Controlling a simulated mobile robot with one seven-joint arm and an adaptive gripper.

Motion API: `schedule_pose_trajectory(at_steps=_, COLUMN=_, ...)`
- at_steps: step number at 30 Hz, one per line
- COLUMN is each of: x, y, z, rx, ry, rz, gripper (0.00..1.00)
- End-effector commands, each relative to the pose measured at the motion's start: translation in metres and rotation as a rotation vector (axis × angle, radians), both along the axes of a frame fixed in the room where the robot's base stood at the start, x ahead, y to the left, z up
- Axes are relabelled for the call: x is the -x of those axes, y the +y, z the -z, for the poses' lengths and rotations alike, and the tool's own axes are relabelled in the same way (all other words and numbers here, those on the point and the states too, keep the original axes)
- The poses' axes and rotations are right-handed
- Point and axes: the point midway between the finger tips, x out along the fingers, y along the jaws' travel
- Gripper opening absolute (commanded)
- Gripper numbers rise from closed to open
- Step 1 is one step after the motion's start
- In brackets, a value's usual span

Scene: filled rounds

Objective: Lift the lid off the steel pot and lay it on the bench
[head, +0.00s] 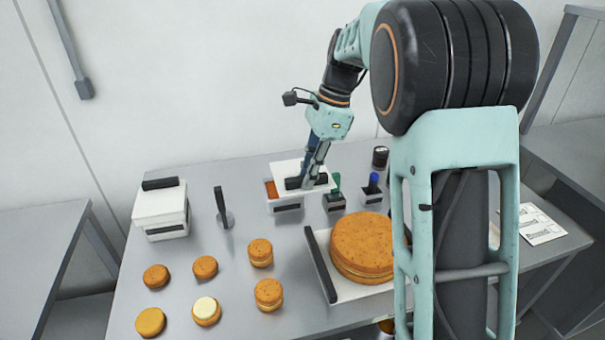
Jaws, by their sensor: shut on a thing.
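The pot (287,209) is a small box-shaped steel container near the back middle of the bench (240,180). Orange filling (271,189) shows at its left end. Its white lid (287,167) has a black bar handle (292,183) and sits shifted to the right over the pot. My gripper (314,181) points down and is shut on the lid's handle. I cannot tell whether the lid still touches the pot. The gripper and lid hide the pot's right part.
A second white-lidded container (160,207) stands left. A black-handled tool (222,205) stands between. Green (336,187) and blue (373,183) tools stand right of the pot. A large cake (362,245) on a white tray (347,293) and several small cakes (205,267) lie in front.

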Motion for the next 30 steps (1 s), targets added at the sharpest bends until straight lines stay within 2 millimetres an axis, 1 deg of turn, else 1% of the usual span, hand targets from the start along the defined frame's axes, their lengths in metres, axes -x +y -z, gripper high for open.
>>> schedule_pose_trajectory(at_steps=6, x=0.008, y=-0.003, z=-0.008, rx=0.0, ry=-0.001, rz=0.0, gripper=0.0)
schedule_pose_trajectory(at_steps=24, x=0.008, y=-0.004, z=-0.051, rx=0.0, ry=-0.001, rz=0.0, gripper=0.0)
schedule_pose_trajectory(at_steps=27, x=0.008, y=-0.004, z=-0.055, rx=0.0, ry=0.0, rz=0.0, gripper=0.0)
schedule_pose_trajectory(at_steps=30, x=0.008, y=-0.004, z=-0.054, rx=0.0, ry=0.0, rz=0.0, gripper=0.0)
